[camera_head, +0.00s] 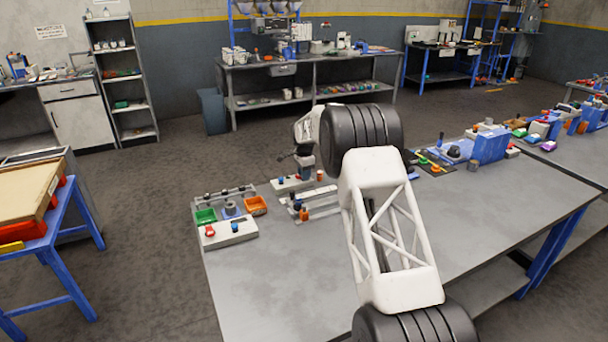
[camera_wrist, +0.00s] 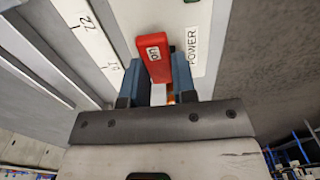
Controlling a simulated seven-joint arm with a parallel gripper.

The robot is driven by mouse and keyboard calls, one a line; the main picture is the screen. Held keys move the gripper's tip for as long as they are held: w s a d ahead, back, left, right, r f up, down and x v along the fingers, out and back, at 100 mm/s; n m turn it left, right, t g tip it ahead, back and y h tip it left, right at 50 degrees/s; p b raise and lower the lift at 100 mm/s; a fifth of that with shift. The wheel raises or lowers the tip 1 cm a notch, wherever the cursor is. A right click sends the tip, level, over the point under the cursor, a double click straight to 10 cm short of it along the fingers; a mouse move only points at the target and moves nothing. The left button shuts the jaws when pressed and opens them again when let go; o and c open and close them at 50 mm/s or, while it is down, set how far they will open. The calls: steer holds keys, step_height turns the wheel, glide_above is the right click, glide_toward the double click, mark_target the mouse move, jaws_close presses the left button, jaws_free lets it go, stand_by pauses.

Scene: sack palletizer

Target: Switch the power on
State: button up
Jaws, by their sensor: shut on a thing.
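In the head view my gripper is over a small white box (camera_head: 283,186) on the near table, and the lever is hidden there.
The grey table (camera_head: 245,285) is bare in front. A white box (camera_head: 228,234) with red and blue knobs stands at its left edge, by green (camera_head: 206,216) and orange (camera_head: 255,205) bins. In the wrist view a white strip with markings (camera_wrist: 88,32) lies left of the lever.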

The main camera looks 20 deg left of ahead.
steer(key=shift+s+a+t+h, duration=0.1)
steer(key=shift+t+h, duration=0.5)
steer(key=o, duration=0.9)
steer(key=shift+r, duration=0.1)
steer(key=shift+s+a+r, duration=0.1)
steer(key=shift+r, duration=1.15)
steer(key=shift+s+a+r, duration=0.15)
steer(key=shift+r, duration=1.15)
steer(key=shift+s+a+r, duration=0.1)
steer(key=shift+r, duration=1.15)
